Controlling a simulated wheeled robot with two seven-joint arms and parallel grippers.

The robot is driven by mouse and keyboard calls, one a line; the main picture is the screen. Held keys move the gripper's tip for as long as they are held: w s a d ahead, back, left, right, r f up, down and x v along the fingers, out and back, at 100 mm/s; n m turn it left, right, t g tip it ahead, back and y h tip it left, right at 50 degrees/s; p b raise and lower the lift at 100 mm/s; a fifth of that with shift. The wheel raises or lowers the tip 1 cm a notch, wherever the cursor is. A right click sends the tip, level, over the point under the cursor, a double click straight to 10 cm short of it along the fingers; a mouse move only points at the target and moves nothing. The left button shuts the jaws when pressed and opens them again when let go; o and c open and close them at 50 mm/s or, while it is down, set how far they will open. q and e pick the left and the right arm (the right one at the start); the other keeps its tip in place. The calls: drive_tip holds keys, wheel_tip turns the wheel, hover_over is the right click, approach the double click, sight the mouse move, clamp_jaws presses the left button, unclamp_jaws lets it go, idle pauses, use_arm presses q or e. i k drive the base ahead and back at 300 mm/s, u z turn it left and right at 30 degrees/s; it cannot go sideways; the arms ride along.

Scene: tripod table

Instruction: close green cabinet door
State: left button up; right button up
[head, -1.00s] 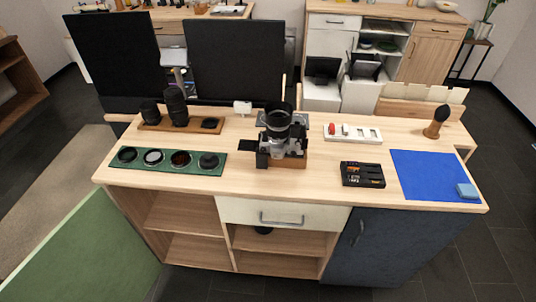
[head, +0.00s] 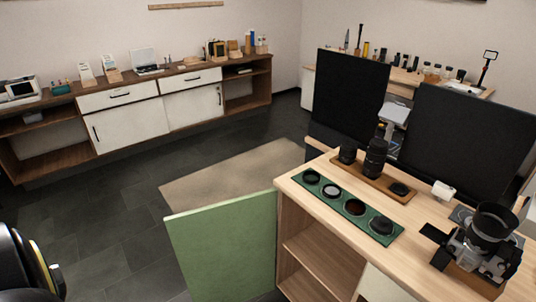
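The green cabinet door (head: 226,252) stands wide open at the left end of the wooden tripod table (head: 294,222). It sticks out to the left, and the open shelves (head: 322,262) show to its right. No handle shows on the door face in view. Neither gripper is in view. A dark rounded part of my own body shows at the lower left, apart from the door.
A green tray (head: 337,192) with round filters, a lens board (head: 375,182) and a camera (head: 482,240) sit on the table. A long cabinet (head: 130,125) lines the back wall.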

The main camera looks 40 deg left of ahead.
sight(226, 250)
drive_tip(key=u, duration=3)
drive_tip(key=i, duration=3.8)
drive_tip(key=z, duration=4.65)
drive_tip(key=k, duration=0.2)
drive_tip(key=u, duration=0.1)
